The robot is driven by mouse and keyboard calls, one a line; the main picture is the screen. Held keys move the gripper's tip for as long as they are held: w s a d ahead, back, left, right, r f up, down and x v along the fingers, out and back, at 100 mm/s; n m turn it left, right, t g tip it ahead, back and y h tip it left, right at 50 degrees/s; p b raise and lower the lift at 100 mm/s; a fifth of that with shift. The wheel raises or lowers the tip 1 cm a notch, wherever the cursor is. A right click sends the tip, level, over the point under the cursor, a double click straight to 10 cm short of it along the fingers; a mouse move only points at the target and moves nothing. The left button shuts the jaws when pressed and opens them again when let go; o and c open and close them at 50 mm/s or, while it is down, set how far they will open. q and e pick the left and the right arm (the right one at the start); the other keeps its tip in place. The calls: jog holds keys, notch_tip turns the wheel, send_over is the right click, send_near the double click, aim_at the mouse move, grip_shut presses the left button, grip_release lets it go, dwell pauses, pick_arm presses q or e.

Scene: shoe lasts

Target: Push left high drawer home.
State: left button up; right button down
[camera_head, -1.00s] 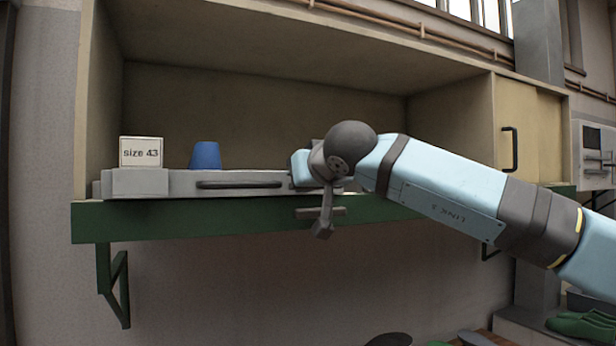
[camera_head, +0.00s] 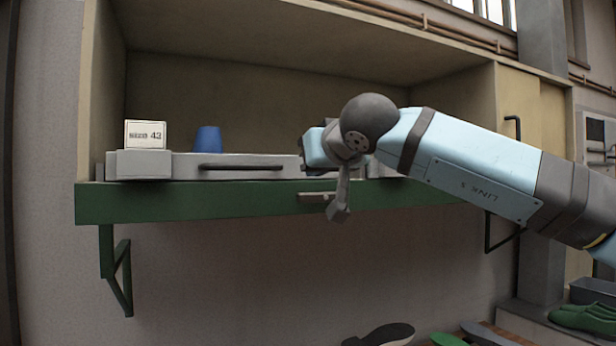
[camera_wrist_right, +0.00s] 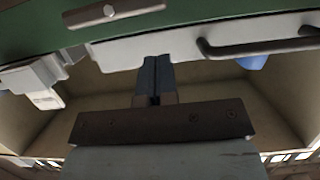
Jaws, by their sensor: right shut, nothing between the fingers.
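A wide grey drawer (camera_head: 240,173) with a dark bar handle (camera_head: 240,166) lies on the shelf in the head view. How far it stands out is hard to tell. It shows upside down in the wrist view (camera_wrist_right: 180,45), with its handle (camera_wrist_right: 255,48) at right. My right gripper (camera_wrist_right: 155,65) is shut and empty, its tips at the drawer front beside the handle's end; contact is unclear. In the head view, my wrist and hand (camera_head: 320,148) are at the drawer's right end, with the fingertips hidden. My left gripper is not in view.
A white size card (camera_head: 145,134) and a blue cup (camera_head: 207,139) stand at the left. A green beam (camera_head: 200,203) runs below, with a small metal handle (camera_head: 313,197). A cupboard door (camera_head: 530,125) is at right. Shoe-like forms (camera_head: 385,334) lie low down.

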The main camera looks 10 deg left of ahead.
jog(key=s+d+b, duration=0.4)
jog(key=s+d, duration=0.1)
jog(key=s, duration=0.2)
jog(key=shift+s+d, duration=0.3)
jog(key=shift+s, duration=0.05)
jog(key=shift+f, duration=0.1)
